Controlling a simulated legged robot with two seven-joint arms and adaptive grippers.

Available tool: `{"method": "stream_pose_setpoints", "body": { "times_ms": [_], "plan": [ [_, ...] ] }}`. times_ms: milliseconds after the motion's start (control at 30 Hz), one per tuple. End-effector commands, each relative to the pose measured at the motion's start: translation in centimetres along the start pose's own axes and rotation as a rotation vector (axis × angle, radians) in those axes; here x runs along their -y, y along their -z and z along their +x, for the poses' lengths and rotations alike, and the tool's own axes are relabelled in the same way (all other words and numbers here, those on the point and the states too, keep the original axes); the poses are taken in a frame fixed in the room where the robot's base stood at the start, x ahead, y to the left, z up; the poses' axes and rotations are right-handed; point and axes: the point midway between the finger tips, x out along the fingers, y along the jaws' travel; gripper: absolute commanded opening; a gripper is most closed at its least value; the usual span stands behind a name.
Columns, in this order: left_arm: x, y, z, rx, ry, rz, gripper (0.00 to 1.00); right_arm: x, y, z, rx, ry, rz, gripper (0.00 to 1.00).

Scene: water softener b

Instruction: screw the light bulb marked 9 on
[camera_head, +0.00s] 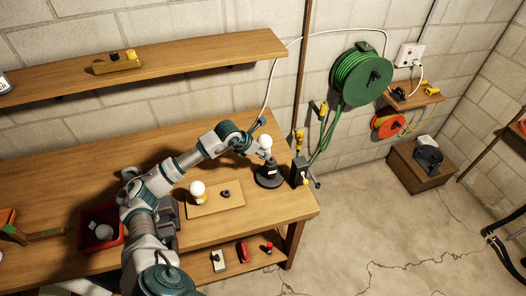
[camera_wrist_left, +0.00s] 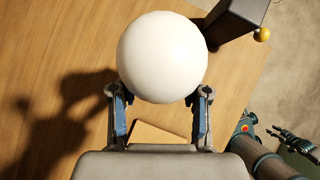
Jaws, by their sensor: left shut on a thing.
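A white round bulb (camera_head: 265,142) stands above the dark lamp base (camera_head: 269,175) near the right end of the workbench. My left gripper (camera_head: 257,146) is shut on this bulb. In the left wrist view the bulb (camera_wrist_left: 162,57) sits between the two fingers (camera_wrist_left: 160,115) and hides what is beneath it. I cannot tell whether its lower end is seated in the lamp. A second white bulb (camera_head: 198,188) with a yellow part stands on a wooden board. No number is readable.
The wooden board (camera_head: 220,207) also carries a small dark ring (camera_head: 225,193). A dark box with a yellow knob (camera_head: 300,172) stands close right of the lamp base. A red bin (camera_head: 102,229) is at the left. The bench (camera_head: 80,170) is clear behind my left arm.

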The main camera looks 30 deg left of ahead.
Motion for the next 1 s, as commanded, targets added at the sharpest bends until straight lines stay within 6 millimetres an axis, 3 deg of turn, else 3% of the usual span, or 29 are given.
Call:
{"method": "stream_pose_setpoints", "body": {
  "times_ms": [167, 667, 1000],
  "plan": [
    [0.6, -0.7, -0.6, 0.002, -0.003, 0.004, 0.12, 0.9, 0.2, -0.2, -0.003, 0.011, -0.002, 0.40],
    [0.2, -0.5, -0.4, 0.007, -0.002, 0.004, 0.12, -1.8, -0.3, 0.0, 0.004, -0.021, -0.004, 0.40],
    [0.7, -0.7, -0.5, 0.008, -0.006, 0.007, 0.12, 0.4, 0.1, 0.1, -0.001, 0.005, 0.001, 0.40]
  ]
}}
